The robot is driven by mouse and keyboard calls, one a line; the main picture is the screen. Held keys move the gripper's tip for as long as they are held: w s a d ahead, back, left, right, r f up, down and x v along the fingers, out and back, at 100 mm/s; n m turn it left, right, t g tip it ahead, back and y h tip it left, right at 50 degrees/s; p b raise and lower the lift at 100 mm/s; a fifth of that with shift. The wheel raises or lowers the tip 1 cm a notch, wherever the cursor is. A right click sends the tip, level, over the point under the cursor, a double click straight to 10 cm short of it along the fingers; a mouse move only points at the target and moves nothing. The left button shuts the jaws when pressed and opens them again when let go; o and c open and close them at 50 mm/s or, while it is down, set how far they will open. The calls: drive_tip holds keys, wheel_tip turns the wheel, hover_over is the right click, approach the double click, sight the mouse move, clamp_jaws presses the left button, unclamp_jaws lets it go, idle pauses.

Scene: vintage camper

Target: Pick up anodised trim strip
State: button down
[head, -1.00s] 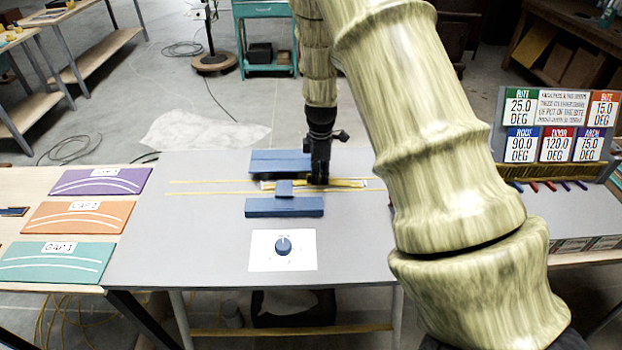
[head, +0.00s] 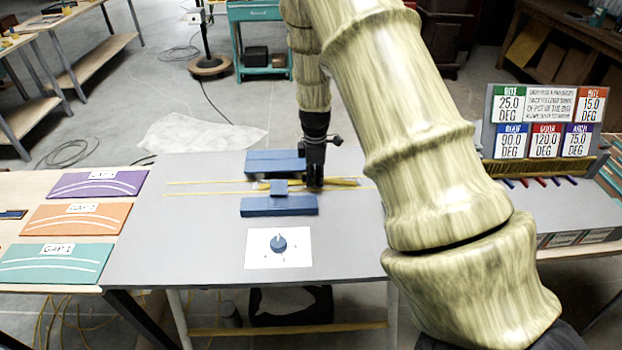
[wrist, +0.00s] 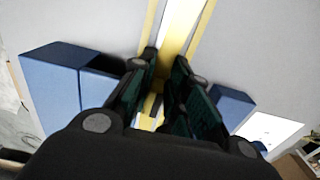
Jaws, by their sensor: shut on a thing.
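The anodised trim strip (head: 343,182) is a thin gold piece lying lengthwise between two blue blocks on the grey table. It also shows in the wrist view as a pale gold bar (wrist: 181,27) running away from the fingers. In the wrist view the dark fingers (wrist: 165,80) stand on either side of the strip. The fingers partly hide it. I cannot tell whether it is clear of the table.
A long blue block (head: 275,161) lies behind the strip and another (head: 279,206) in front. Two yellow lines run across the grey table (head: 180,230). A white card with a blue dial (head: 279,244) lies nearer. Coloured panels (head: 75,219) are left; a sign board (head: 547,115) stands right.

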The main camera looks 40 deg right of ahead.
drive_tip(key=shift+r+b, duration=0.6)
drive_tip(key=shift+r, duration=0.5)
drive_tip(key=shift+s+a+r+b, duration=0.2)
drive_tip(key=shift+s+r+b, duration=0.2)
drive_tip(key=shift+s+r, duration=0.15)
drive_tip(key=s+a+b, duration=0.1)
drive_tip(key=s, duration=0.3)
drive_tip(key=s+a+r+b, duration=0.1)
drive_tip(key=s+a, duration=0.1)
drive_tip(key=s, duration=0.3)
drive_tip(key=s+a+b, duration=0.1)
drive_tip(key=s+a, duration=0.1)
drive_tip(key=s, duration=0.3)
drive_tip(key=shift+a+r+b, duration=0.15)
drive_tip(key=shift+r+b, duration=0.2)
